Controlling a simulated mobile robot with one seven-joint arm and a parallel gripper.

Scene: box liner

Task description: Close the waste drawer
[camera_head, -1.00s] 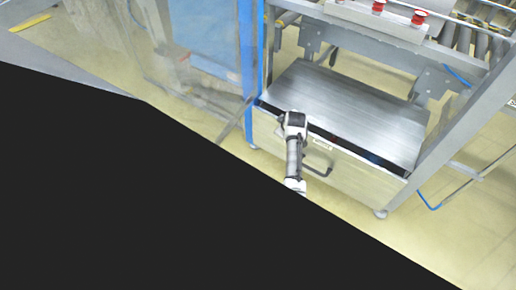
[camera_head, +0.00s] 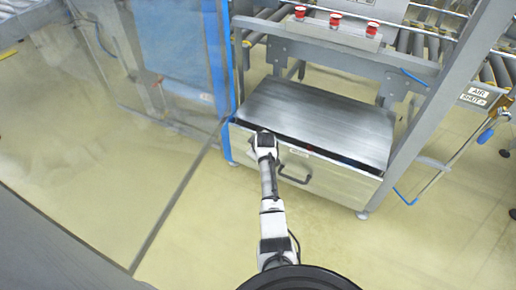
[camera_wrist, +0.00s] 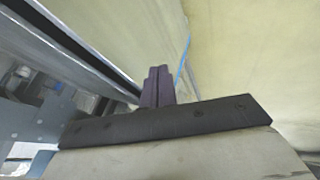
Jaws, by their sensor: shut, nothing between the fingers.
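The waste drawer (camera_head: 335,182) is the pale metal front with a dark handle (camera_head: 294,174), low in the machine under a brushed-metal top (camera_head: 325,115). A narrow dark gap with small coloured bits shows between its front and that top, so it stands slightly open. My gripper (camera_wrist: 158,86) is shut and empty in the wrist view. In the head view my arm reaches to the drawer's upper edge, left of the handle; my fingertips are hidden there behind the wrist. I cannot tell whether they touch the drawer.
A blue-framed clear panel (camera_head: 185,60) stands left of the drawer. A grey post (camera_head: 432,110) slopes down at the right. Red buttons (camera_head: 335,21) and a roller conveyor (camera_head: 430,50) are above. The floor (camera_head: 190,225) in front is clear.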

